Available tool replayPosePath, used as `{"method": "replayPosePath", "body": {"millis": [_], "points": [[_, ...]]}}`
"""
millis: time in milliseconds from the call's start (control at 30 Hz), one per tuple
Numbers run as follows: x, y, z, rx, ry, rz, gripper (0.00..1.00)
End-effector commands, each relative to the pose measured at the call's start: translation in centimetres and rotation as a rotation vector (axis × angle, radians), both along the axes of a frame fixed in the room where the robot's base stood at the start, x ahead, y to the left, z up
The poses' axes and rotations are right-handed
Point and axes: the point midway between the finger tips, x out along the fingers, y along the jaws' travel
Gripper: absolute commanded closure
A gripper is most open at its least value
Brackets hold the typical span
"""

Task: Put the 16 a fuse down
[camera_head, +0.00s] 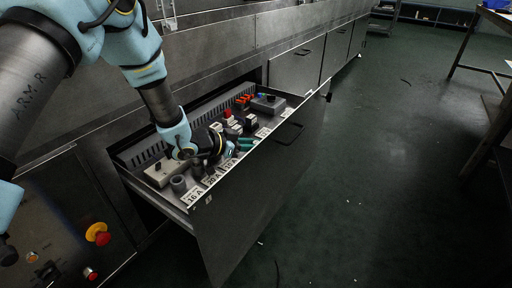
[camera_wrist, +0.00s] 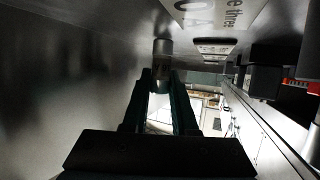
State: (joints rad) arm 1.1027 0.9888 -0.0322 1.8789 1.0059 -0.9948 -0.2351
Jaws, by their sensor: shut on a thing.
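A short grey cylinder, the fuse (camera_wrist: 162,62), sits between the tips of my gripper (camera_wrist: 163,82) in the wrist view. The teal fingers are shut on it. In the head view my gripper (camera_head: 244,144) is low over the open drawer, its fingers lying almost level and pointing right, near the drawer's front wall. The fuse cannot be made out there. Small label cards, one reading 16 A (camera_head: 194,197), lie along the front of the drawer. I cannot tell whether the fuse touches the drawer floor.
The open drawer (camera_head: 248,178) holds a pale box (camera_head: 160,173), a dark grey cylinder (camera_head: 179,185), a grey box (camera_head: 268,104) and several red and white parts. A slotted duct runs along its back. The green floor (camera_head: 370,180) to the right is mostly clear.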

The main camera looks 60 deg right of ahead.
Motion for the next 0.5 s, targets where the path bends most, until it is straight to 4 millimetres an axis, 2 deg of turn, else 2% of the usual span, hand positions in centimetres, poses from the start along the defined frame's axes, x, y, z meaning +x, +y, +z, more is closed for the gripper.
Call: {"method": "replayPosePath", "body": {"millis": [333, 367, 500], "points": [[0.04, -0.02, -0.28, -0.001, 0.0, 0.001, 1.0], [0.05, -0.02, -0.29, -0.001, 0.0, 0.001, 0.73], [0.03, -0.02, -0.23, -0.001, -0.001, 0.001, 0.57]]}}
